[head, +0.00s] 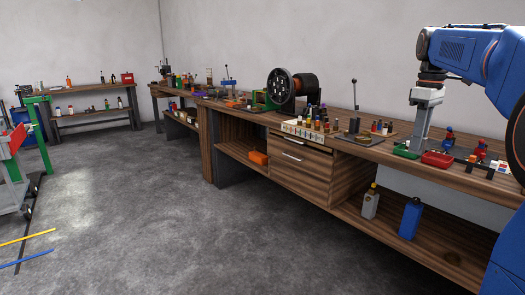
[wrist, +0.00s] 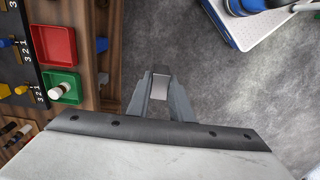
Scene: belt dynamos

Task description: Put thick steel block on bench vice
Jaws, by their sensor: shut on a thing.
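My gripper (head: 412,148) points down at the right of the head view, over the front part of the long bench, close to the red and green trays. In the wrist view my gripper (wrist: 160,78) is shut on a small light-grey block (wrist: 160,87), taken to be the thick steel block, which sits between the fingertips. In the head view the fingers' tips are small and the block cannot be made out. I cannot pick out the bench vice with certainty in either view.
The long wooden bench (head: 345,148) carries a red tray (head: 438,159), a green tray (head: 405,152), small bottles and a large black wheel (head: 281,87). In the wrist view a red tray (wrist: 53,45) and green tray (wrist: 64,87) lie left. Grey floor (head: 130,200) is open at left.

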